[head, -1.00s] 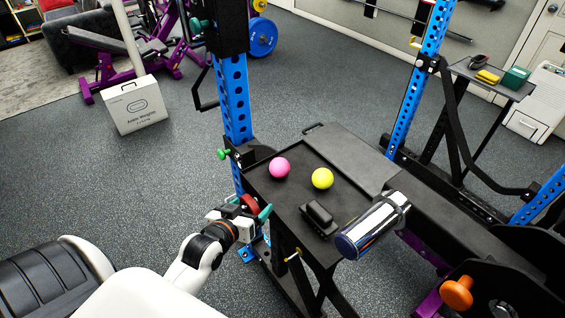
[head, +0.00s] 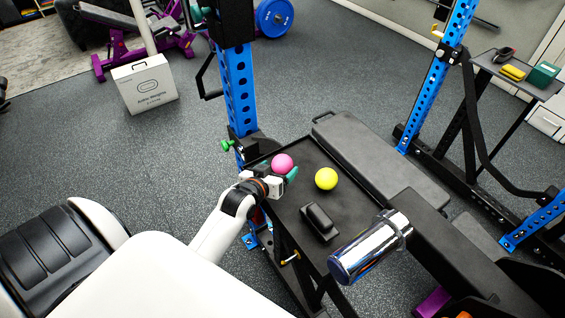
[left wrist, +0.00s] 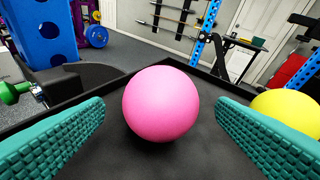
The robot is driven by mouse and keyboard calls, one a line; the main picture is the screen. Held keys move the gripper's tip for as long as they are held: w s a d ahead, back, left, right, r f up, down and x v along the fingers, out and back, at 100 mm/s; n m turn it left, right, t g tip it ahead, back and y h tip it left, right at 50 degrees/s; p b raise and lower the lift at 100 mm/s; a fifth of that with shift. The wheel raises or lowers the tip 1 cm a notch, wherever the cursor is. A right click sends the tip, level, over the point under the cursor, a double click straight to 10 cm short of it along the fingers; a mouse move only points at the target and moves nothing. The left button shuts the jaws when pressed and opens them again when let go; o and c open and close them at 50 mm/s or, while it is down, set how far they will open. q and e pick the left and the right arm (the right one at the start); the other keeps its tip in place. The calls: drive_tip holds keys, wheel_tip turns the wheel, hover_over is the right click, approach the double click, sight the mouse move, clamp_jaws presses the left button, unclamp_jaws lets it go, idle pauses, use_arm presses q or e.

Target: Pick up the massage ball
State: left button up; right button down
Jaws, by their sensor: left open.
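A pink ball (head: 283,163) and a yellow ball (head: 326,178) sit apart on a black tray (head: 292,213); which one is called the massage ball I cannot tell. My left gripper (head: 279,181) is at the tray's left edge, just in front of the pink ball. In the left wrist view the pink ball (left wrist: 161,103) is centred between and beyond the two green finger pads, with a gap on each side. The gripper is open and empty. The yellow ball (left wrist: 290,112) shows behind the right finger. My right gripper is not in view.
A small black object (head: 320,220) lies on the tray in front of the yellow ball. A chrome cylinder (head: 362,252) juts near the tray's front right. A blue rack post (head: 240,95) stands close behind the tray's left corner. A flat black pad (head: 375,160) lies right of it.

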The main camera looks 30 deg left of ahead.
sight(282, 164)
use_arm(q)
drive_tip(key=x, duration=0.3)
drive_tip(key=shift+w, duration=0.35)
drive_tip(key=shift+s, duration=0.1)
drive_tip(key=shift+c, duration=0.9)
drive_tip(key=c, duration=0.9)
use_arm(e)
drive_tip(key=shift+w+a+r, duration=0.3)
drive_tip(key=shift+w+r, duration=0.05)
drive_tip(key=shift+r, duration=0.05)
use_arm(q)
drive_tip(key=shift+r, duration=0.15)
drive_tip(key=shift+c, duration=0.2)
